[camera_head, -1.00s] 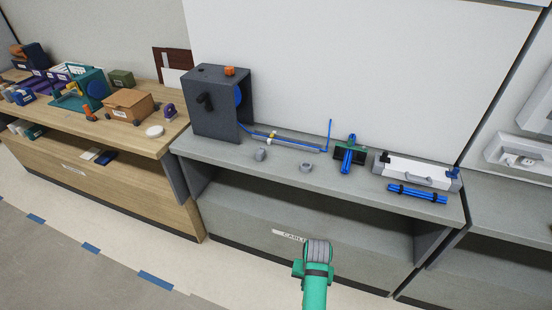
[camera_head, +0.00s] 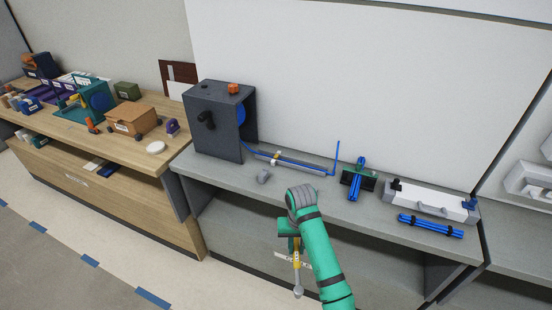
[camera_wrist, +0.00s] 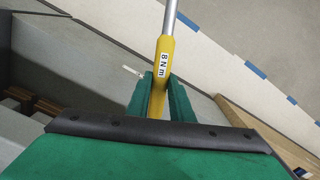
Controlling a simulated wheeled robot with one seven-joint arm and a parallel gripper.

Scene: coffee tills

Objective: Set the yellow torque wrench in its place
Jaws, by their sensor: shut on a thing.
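My gripper (camera_head: 293,242) is shut on the yellow torque wrench (camera_head: 297,262), in front of the grey bench's face and below its top. The wrench hangs down from the fingers, with its silver shaft and rounded end lowest. In the wrist view my gripper's green fingers (camera_wrist: 160,92) close around the yellow handle (camera_wrist: 163,60), marked "8 N m"; the silver shaft runs out of the top of the picture. I cannot tell which spot is the wrench's place.
The grey bench (camera_head: 225,172) carries a dark box machine (camera_head: 217,125), a blue rod assembly (camera_head: 305,163), a green-and-blue stand (camera_head: 357,180), a white case (camera_head: 432,198) and blue tubes (camera_head: 430,226). A wooden bench (camera_head: 135,155) at left is crowded. The floor in front is clear.

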